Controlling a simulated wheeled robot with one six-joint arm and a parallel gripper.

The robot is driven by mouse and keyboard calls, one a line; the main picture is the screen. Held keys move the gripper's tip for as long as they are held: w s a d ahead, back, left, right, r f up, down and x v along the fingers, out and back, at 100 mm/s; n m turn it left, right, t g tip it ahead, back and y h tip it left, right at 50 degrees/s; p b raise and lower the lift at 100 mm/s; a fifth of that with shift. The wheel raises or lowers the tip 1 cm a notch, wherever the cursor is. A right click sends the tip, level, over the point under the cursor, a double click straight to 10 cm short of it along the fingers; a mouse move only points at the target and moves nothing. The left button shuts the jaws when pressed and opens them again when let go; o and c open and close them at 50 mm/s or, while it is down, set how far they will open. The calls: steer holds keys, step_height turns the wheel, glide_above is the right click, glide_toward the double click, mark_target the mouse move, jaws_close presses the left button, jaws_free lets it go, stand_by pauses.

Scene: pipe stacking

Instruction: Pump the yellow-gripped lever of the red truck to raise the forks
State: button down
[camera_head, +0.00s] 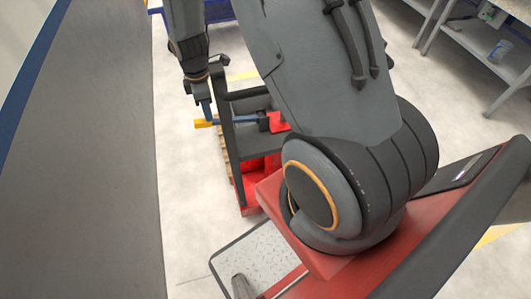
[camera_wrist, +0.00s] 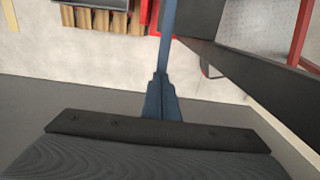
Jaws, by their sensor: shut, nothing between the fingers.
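The red truck (camera_head: 252,185) stands on the floor in the middle of the head view, with a dark upright frame. Its lever (camera_head: 240,121) sticks out to the left and ends in a yellow grip (camera_head: 202,124). My gripper (camera_head: 207,113) points down from above, its shut fingertips at or just above the lever beside the yellow grip; I cannot tell whether they touch. The wrist view shows the narrow blue fingers (camera_wrist: 165,55) together and empty. Red parts of the truck (camera_wrist: 149,14) show at its top, but the yellow grip is not visible there.
A wooden pallet (camera_wrist: 100,20) lies by the truck. A large grey panel (camera_head: 85,150) with a blue edge fills the left of the head view. Grey shelving (camera_head: 480,55) stands at the upper right. Pale floor (camera_head: 185,220) is clear left of the truck.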

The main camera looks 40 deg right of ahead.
step_height(320, 180, down, 5)
steer(key=shift+r+b, duration=0.2)
steer(key=shift+b, duration=0.85)
step_height(320, 180, up, 12)
steer(key=p, duration=0.8)
steer(key=shift+r+p, duration=0.25)
steer(key=shift+p, duration=0.15)
steer(key=shift+f, duration=0.1)
steer(key=shift+f+b, duration=3.25)
steer(key=shift+f, duration=2.85)
step_height(320, 180, up, 12)
steer(key=p, duration=0.8)
steer(key=shift+r, duration=0.2)
